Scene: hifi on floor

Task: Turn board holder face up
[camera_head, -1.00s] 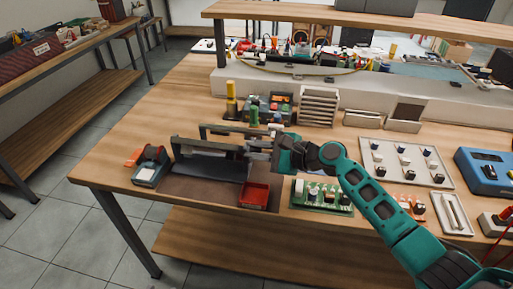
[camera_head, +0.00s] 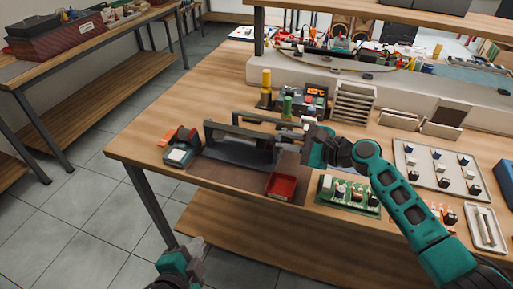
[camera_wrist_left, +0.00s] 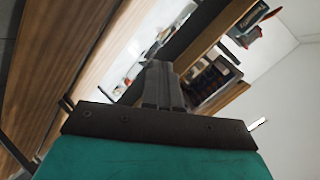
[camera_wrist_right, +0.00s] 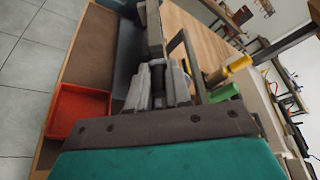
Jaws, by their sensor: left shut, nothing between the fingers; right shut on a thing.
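The board holder (camera_head: 238,151) is a dark grey frame with upright sides on the brown mat at the left of the workbench. My right gripper (camera_head: 303,130) is at its right end, shut on it; the fingers also show closed on a grey part of the holder (camera_wrist_right: 149,30) in the right wrist view. Which face of the holder is up cannot be told for sure. My left gripper (camera_head: 193,250) is low in front of the bench, over the floor, away from the holder. Its fingers (camera_wrist_left: 161,82) are shut and empty in the left wrist view.
A red tray (camera_head: 281,186) sits in front of the holder, and a tape dispenser (camera_head: 182,149) stands to its left. A green circuit board (camera_head: 348,194) lies to the right. The bench's front edge lies between my left gripper and the holder.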

